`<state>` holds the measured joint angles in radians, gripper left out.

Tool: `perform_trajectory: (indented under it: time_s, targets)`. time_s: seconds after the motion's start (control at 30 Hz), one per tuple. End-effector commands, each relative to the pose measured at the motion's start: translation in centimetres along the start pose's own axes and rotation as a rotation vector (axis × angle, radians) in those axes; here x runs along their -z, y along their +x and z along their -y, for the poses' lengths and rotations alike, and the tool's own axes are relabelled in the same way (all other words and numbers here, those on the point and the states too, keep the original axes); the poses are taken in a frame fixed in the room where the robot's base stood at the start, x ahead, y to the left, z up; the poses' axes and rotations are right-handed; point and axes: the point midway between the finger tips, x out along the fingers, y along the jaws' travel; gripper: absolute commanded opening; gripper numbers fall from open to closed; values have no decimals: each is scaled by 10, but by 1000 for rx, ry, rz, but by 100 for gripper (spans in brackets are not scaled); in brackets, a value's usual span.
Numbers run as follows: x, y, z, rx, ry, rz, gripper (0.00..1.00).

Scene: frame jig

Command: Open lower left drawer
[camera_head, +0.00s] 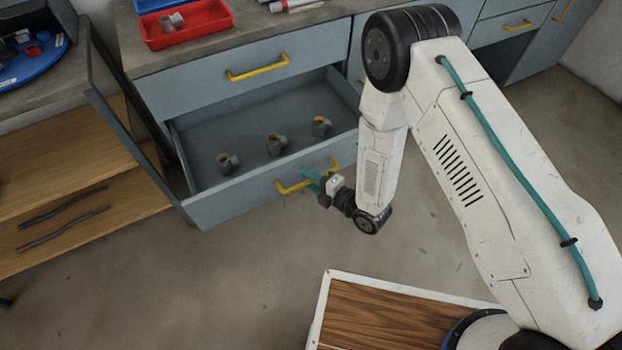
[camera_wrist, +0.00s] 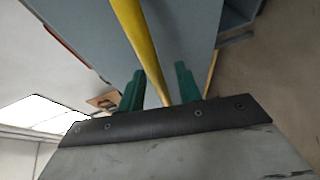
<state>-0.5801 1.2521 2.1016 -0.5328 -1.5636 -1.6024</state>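The lower left drawer (camera_head: 230,206) is pulled out and stands open below another grey drawer front (camera_head: 205,85). Its yellow handle (camera_head: 293,185) is on the drawer's front face, and it also shows in the wrist view (camera_wrist: 138,38). My gripper (camera_head: 313,178) is at the right part of this handle. In the wrist view, the green fingers of my gripper (camera_wrist: 160,88) stand apart, with the yellow bar between them and a gap on each side.
A red tray (camera_head: 188,25) sits on the worktop above. The floor (camera_head: 230,275) in front of the drawer is clear.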

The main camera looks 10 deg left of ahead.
Motion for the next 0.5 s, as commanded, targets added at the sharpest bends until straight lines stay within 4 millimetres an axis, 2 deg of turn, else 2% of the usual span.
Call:
perform_trajectory:
  time_s: [0.3, 0.5]
  targets:
    - [-1, -4, 0, -1, 0, 1, 34]
    - [-2, -33, 0, 1, 2, 4, 34]
